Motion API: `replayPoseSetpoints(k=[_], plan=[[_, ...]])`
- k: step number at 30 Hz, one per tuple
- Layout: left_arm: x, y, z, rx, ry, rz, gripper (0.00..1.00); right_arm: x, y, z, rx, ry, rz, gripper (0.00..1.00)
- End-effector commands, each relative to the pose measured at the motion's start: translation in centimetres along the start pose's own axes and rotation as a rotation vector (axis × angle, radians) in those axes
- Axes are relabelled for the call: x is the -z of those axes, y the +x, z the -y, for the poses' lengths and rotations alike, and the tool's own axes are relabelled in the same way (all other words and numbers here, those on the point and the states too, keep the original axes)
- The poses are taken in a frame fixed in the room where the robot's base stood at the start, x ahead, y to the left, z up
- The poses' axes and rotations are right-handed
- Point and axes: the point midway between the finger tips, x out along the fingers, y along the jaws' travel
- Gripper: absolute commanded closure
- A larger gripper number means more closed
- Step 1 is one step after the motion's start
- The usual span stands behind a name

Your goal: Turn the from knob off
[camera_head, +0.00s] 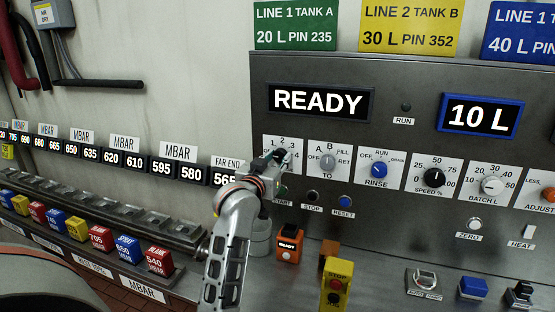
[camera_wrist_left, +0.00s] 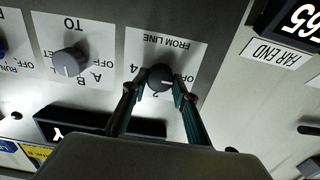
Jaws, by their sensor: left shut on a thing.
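The from knob (camera_wrist_left: 160,77) is a dark round knob on a white plate marked FROM LINE. It shows in the left wrist view, which sees the panel upside down, with OFF and numbers around it. My left gripper (camera_wrist_left: 157,92) has one fingertip on each side of the knob and is shut on it. In the head view my left gripper (camera_head: 274,160) is at the plate (camera_head: 283,143) and hides most of the knob. I cannot tell clearly where the knob points. My right gripper is not in view.
The grey TO knob (camera_head: 328,161) is close beside, and the blue RINSE knob (camera_head: 379,170) is farther right. START, STOP and RESET buttons (camera_head: 344,202) sit below. A display (camera_head: 319,101) reads READY. An orange box (camera_head: 289,246) and a yellow stop box (camera_head: 337,284) stand below the panel.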

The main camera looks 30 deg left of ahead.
Motion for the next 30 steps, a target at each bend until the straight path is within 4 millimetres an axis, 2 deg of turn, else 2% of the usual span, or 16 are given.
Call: replayPoseSetpoints(k=[17, 18, 19, 30], plan=[[0.07, 0.01, 0.04, 0.000, -0.034, -0.002, 0.93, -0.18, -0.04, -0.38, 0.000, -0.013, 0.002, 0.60], [0.06, 0.01, 0.04, 0.000, -0.034, -0.001, 0.64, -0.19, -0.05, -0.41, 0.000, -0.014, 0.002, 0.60], [0.06, 0.01, 0.03, 0.000, -0.034, -0.001, 0.56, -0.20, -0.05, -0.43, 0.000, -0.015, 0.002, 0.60], [0.01, -0.12, 0.02, 0.000, -0.032, 0.000, 0.55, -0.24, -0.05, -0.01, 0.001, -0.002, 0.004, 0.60]])
